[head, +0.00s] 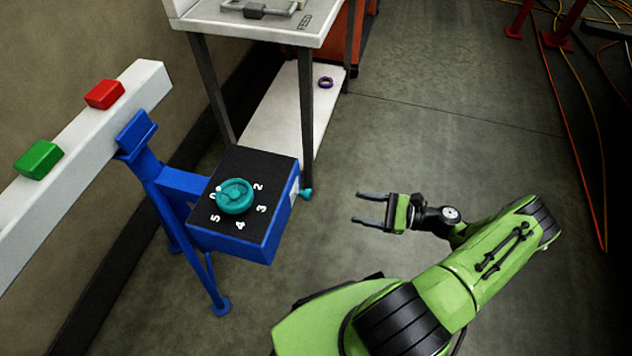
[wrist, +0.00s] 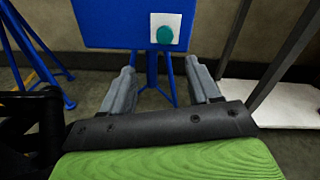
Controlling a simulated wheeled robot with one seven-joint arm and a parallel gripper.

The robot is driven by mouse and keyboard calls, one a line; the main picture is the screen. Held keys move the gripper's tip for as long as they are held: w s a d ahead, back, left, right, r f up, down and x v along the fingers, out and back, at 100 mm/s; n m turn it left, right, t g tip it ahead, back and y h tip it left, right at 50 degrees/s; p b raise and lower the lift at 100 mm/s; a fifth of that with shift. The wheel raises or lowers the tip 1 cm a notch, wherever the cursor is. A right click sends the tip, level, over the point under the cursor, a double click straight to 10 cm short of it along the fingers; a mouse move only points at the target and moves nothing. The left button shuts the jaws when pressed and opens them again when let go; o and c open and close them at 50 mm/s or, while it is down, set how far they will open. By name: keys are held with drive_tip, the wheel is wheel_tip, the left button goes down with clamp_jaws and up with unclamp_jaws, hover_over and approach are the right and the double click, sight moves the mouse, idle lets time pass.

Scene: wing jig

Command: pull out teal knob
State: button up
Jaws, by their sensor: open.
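A small teal knob (head: 306,193) sticks out from the right side of a blue box (head: 240,243). In the wrist view the knob (wrist: 164,35) shows as a round teal face on a white square plate (wrist: 155,20) on the blue box (wrist: 110,25). A larger teal dial (head: 235,197) sits on the box's black top, ringed by white numbers. My gripper (head: 358,208) is open and empty, to the right of the small knob and apart from it. In the wrist view the knob appears beyond and slightly above the gap between my fingers (wrist: 160,72).
The box stands on a blue stand (head: 178,215). A white beam (head: 70,135) with a red block (head: 104,95) and a green block (head: 38,160) is at left. Behind is a table (head: 250,28) with dark legs and a low shelf (head: 285,120). The floor right of the box is clear.

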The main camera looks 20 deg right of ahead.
sight(310, 195)
drive_tip(key=shift+m+t, duration=0.4)
drive_tip(key=b+x, duration=0.1)
drive_tip(key=x, duration=1.4)
drive_tip(key=shift+w+a+f+b, duration=0.15)
drive_tip(key=shift+w+a+b, duration=0.1)
drive_tip(key=shift+b, duration=0.15)
drive_tip(key=shift+d, duration=0.1)
clamp_jaws()
